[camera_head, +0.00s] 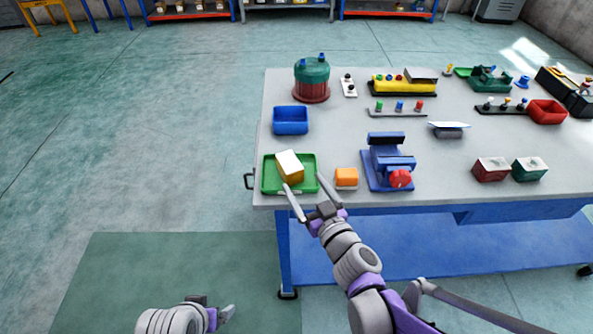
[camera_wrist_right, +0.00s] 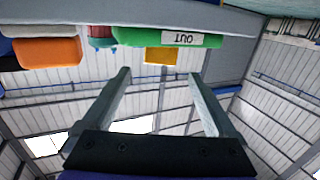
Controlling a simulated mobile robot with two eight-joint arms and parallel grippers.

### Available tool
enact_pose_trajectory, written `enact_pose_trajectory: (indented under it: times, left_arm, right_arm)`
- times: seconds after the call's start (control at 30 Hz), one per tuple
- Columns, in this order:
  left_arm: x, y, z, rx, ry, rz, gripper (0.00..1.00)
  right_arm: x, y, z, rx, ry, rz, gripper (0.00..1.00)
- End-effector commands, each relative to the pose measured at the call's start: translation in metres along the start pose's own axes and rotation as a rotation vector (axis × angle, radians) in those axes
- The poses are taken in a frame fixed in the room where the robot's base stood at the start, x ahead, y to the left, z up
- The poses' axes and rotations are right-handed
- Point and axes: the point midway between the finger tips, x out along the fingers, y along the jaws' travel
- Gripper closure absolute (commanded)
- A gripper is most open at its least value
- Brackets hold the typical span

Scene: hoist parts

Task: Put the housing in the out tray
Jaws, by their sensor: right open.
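The housing, a yellow block with a white top (camera_head: 290,167), sits tilted across the green out tray (camera_head: 270,186) at the table's near left corner. In the right wrist view, the tray's front wall (camera_wrist_right: 135,37) carries an OUT label, and the yellow housing (camera_wrist_right: 161,56) shows past its rim. My right gripper (camera_head: 302,181) is open, its fingers apart at the tray's near edge. Nothing is between the fingers in the wrist view (camera_wrist_right: 158,76). My left gripper (camera_head: 226,313) is low over the floor, away from the table; its opening is unclear.
An orange block (camera_head: 346,177) stands right of the tray, with a blue vise (camera_head: 387,160) beyond it. A blue bin (camera_head: 290,121) and a green-topped red drum (camera_head: 311,80) stand behind. Red and green blocks lie further right. Floor left of the table is clear.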

Motion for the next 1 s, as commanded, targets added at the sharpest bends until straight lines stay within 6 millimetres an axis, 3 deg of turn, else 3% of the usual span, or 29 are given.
enact_pose_trajectory:
  times: [0.2,0.47,0.67,0.87,1.0]
  left_arm:
    - [-0.003,0.000,-0.001,0.000,0.001,0.000,0.07]
    - [-0.003,0.000,-0.001,0.000,0.001,0.000,0.07]
    - [-0.003,0.000,-0.001,0.000,0.001,0.000,0.07]
    - [-0.003,0.000,-0.001,0.000,0.001,0.000,0.07]
    - [-0.003,0.000,-0.001,0.000,0.001,0.000,0.07]
  right_arm:
    - [-0.021,0.000,0.000,0.000,0.000,0.001,0.08]
    - [-0.025,-0.002,-0.001,0.001,-0.003,-0.011,0.08]
    - [-0.044,-0.022,-0.004,0.020,-0.061,-0.117,0.08]
    - [-0.082,-0.044,0.021,0.072,-0.277,-0.229,0.08]
    - [-0.119,-0.045,0.053,0.118,-0.498,-0.223,0.08]
